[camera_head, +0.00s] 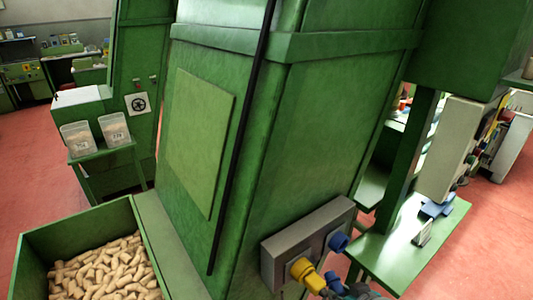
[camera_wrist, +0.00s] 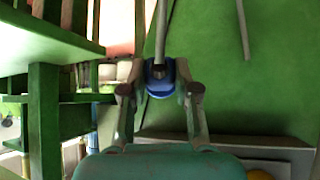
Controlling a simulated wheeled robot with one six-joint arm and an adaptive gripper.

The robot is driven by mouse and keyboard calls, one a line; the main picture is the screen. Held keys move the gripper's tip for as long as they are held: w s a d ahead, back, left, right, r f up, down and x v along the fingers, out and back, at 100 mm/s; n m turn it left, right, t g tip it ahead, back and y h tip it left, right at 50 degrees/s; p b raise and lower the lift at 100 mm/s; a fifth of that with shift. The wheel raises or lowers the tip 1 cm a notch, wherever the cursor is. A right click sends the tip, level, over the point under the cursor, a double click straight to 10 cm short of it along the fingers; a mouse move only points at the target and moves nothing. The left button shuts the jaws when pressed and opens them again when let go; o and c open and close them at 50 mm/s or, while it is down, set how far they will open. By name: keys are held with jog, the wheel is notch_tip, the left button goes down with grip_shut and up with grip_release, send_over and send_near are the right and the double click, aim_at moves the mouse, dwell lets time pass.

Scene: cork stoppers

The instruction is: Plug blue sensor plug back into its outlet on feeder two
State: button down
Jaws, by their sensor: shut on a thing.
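A grey outlet box (camera_head: 285,246) is fixed low on the green machine. It has a round blue outlet (camera_head: 338,242) at its right and a yellow plug (camera_head: 308,275) at its left. My gripper (camera_wrist: 160,76) is shut on the blue sensor plug (camera_wrist: 160,84), with a grey cable rising from it. In the head view my gripper sits at the bottom edge, just below the blue outlet, and a small bit of blue (camera_head: 333,282) shows there. The plug looks apart from the outlet. In the wrist view the grey box (camera_wrist: 230,146) is at lower right.
The tall green machine (camera_head: 300,150) stands close behind the box. A bin (camera_head: 30,248) of cork stoppers is at lower left. A green shelf (camera_head: 400,262) to the right carries a blue item (camera_head: 432,208) and a small grey stand (camera_head: 423,234). Red floor is clear beyond.

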notch_tip(320, 180, down, 12)
jog(key=w+m+h, duration=0.2)
jog(key=m, duration=0.1)
jog(key=shift+w+r+h, duration=0.2)
jog(key=shift+h, duration=0.1)
jog(key=shift+a, duration=0.1)
